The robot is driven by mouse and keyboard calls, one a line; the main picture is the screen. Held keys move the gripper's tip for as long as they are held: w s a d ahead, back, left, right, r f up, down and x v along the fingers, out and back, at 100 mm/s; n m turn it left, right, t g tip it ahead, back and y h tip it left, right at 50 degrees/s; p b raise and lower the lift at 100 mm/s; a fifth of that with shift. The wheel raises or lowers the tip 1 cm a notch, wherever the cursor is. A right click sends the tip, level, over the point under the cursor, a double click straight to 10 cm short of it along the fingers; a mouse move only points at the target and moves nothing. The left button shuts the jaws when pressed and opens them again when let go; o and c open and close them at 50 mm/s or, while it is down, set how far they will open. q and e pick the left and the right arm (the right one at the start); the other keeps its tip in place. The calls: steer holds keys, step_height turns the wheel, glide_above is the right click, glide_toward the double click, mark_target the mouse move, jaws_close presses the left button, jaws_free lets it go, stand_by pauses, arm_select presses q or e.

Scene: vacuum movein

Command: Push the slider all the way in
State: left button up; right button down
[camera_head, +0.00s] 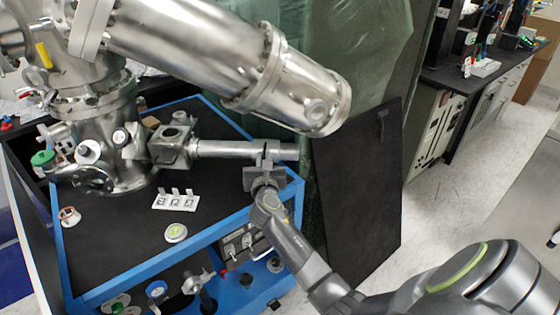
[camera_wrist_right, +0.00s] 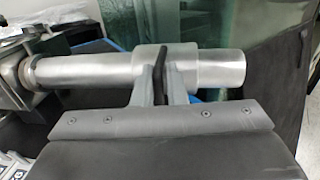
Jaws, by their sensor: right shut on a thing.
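The slider is a metal tube (camera_head: 228,148) that runs horizontally from the vacuum chamber's square block (camera_head: 170,148) to the right. My right gripper (camera_head: 265,160) is at the tube near its right end. In the right wrist view, the right gripper (camera_wrist_right: 160,82) has its two fingers close together, with a thin dark upright piece (camera_wrist_right: 162,65) between them. The tube (camera_wrist_right: 95,68) shows on both sides of the fingers, with a thicker sleeve and free end (camera_wrist_right: 225,68) to the right. The fingers hide part of the tube. My left gripper is not in view.
The chamber (camera_head: 110,140) stands on a black tabletop with a blue frame (camera_head: 140,273). A large metal cylinder (camera_head: 230,55) hangs above the tube. A white marker plate (camera_head: 176,200) lies on the tabletop. A dark panel (camera_head: 355,185) stands to the right, with open floor beyond.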

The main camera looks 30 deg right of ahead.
steer(key=w+a+b, duration=0.1)
steer(key=w+a, duration=0.2)
steer(key=a, duration=0.1)
steer(key=w+a+b, duration=0.2)
steer(key=a, duration=0.2)
steer(key=w+a+b, duration=0.1)
steer(key=w+a, duration=0.2)
steer(key=shift+w+a+f, duration=0.1)
steer(key=shift+w+a, duration=0.25)
steer(key=shift+a, duration=0.05)
steer(key=shift+w+a+b, duration=0.3)
steer(key=shift+w+a, duration=0.05)
steer(key=shift+a, duration=0.15)
steer(key=c, duration=1.6)
jaws_free()
steer(key=shift+c, duration=0.2)
steer(key=shift+d, duration=0.1)
